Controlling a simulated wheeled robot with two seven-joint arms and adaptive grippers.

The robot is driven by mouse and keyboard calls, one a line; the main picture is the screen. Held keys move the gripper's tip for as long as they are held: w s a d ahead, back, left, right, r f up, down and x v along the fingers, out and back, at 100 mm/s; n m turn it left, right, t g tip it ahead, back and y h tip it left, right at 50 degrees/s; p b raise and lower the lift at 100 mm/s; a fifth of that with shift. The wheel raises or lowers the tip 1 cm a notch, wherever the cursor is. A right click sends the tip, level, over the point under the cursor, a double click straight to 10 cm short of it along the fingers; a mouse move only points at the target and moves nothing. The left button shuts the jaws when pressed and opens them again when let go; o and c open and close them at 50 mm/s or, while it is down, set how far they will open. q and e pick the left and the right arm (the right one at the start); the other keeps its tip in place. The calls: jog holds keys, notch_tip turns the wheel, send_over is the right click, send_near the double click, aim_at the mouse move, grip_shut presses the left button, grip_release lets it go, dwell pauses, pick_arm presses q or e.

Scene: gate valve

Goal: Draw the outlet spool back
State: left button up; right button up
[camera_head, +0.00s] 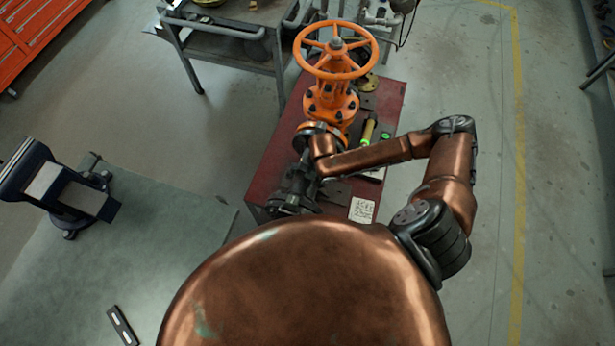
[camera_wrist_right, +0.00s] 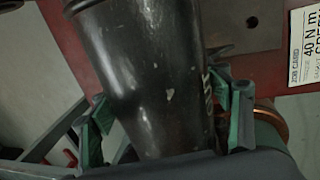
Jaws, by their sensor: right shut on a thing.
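The orange gate valve (camera_head: 331,100) stands upright on the red bench (camera_head: 275,155), with its handwheel (camera_head: 336,50) on top. My right arm reaches in from the right, and my right gripper (camera_head: 296,192) is at the near end of the bench, below the valve in the picture. In the right wrist view my right gripper (camera_wrist_right: 168,122) is shut on the dark, scuffed outlet spool (camera_wrist_right: 150,75), with a green-padded finger on each side. In the head view my wrist and gripper hide most of the spool, and whether it touches the valve cannot be told. My left gripper is out of view.
A green-handled tool (camera_head: 368,132) and a small green-lit item (camera_head: 386,136) lie right of the valve. A white job card (camera_head: 362,210) is at the near right corner. A workbench (camera_head: 120,250) with a vise (camera_head: 60,190) stands left. A grey cart (camera_head: 230,25) stands behind.

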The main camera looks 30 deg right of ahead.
jog(key=o, duration=1.4)
jog(key=shift+s+a+f, duration=0.1)
jog(key=shift+s+a, duration=0.1)
jog(key=shift+c, duration=0.2)
jog(key=o, duration=0.3)
jog(key=shift+w+d, duration=0.1)
jog(key=shift+r, duration=0.2)
jog(key=r, duration=0.3)
jog(key=s+d+r, duration=0.1)
jog(key=r, duration=0.7)
jog(key=shift+s+d+r, duration=0.25)
jog(key=shift+s+d, duration=0.05)
jog(key=shift+s, duration=0.1)
